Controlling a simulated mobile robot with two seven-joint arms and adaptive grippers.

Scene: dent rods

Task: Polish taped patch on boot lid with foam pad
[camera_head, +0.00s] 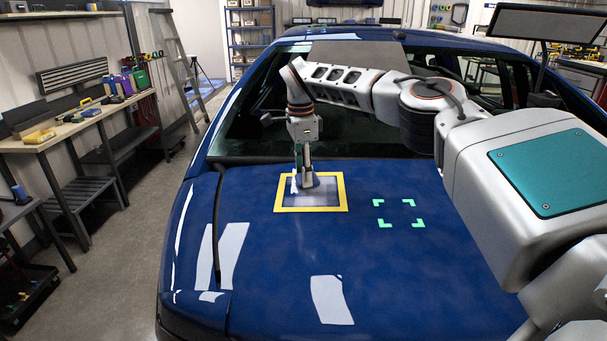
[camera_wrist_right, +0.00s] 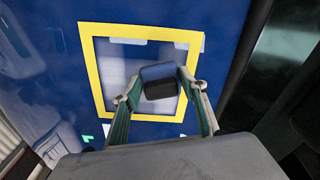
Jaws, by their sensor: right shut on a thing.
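The blue boot lid (camera_head: 270,265) fills the middle of the head view. A yellow tape square (camera_head: 342,190) frames a hazy, greyish patch (camera_head: 325,198) on it; the tape also shows in the right wrist view (camera_wrist_right: 88,70). My right gripper (camera_head: 304,178) is over the patch, inside the tape frame. In the right wrist view its two fingers (camera_wrist_right: 161,88) are closed on the sides of a dark foam pad (camera_wrist_right: 160,90). The pad is at or just above the patch; contact is not clear. My left gripper is out of view.
Green corner marks (camera_head: 398,222) outline an empty spot on the lid, right of the tape. The rear window (camera_head: 350,130) lies behind the patch. A workbench (camera_head: 75,125) with tools and a ladder (camera_head: 178,70) stand at the left. The lid's front is clear.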

